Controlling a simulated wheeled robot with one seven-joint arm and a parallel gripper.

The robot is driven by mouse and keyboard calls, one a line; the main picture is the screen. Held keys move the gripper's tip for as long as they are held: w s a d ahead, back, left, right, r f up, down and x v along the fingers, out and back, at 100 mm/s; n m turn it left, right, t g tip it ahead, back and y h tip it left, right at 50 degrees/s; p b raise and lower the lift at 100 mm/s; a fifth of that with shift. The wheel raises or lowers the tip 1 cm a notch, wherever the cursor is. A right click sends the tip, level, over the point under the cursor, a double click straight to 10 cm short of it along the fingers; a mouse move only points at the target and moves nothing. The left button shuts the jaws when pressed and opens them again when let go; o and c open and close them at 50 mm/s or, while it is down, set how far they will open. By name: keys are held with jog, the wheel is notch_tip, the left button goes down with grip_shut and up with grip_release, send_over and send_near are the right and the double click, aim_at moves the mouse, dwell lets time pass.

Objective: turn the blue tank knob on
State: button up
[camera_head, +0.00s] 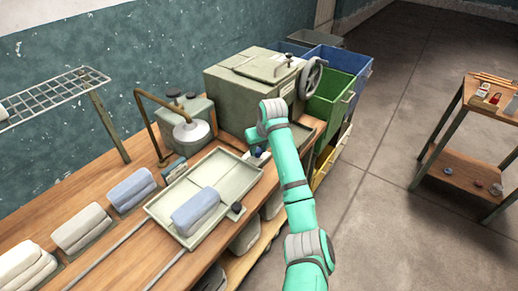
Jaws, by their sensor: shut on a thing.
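The blue tank knob (259,152) is a small blue spot at the far right end of the pale tray, beside the front of the grey-green tank (228,93). My gripper (255,149) is at the knob, below the grey wrist of my teal arm, and is shut on it. My wrist and arm hide the fingers and most of the knob, so its turned angle cannot be told.
The tank has a handwheel (311,78) on its right. The pale tray (168,206) holds a folded blue-grey cloth (200,211). A bent brown pipe and lamp-like disc (191,132) stand behind. Green and blue bins (335,90) are right; the floor between them and a small table (455,120) is clear.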

jog(key=m, duration=0.2)
jog(key=m+h, duration=0.2)
jog(key=m, duration=0.1)
jog(key=shift+a+m+t, duration=0.3)
jog(key=shift+a, duration=0.05)
jog(key=m+h, duration=0.1)
jog(key=m, duration=0.2)
jog(key=m+h, duration=0.1)
jog(key=m, duration=0.2)
jog(key=shift+w+a+r+g, duration=0.1)
jog(key=shift+a+g, duration=0.05)
jog(key=shift+g, duration=0.25)
jog(key=shift+m+h, duration=0.3)
jog(key=o, duration=1.1)
jog(key=shift+c, duration=0.2)
jog(key=v, duration=1)
jog(key=shift+w+r, duration=0.15)
jog(key=shift+r, duration=0.25)
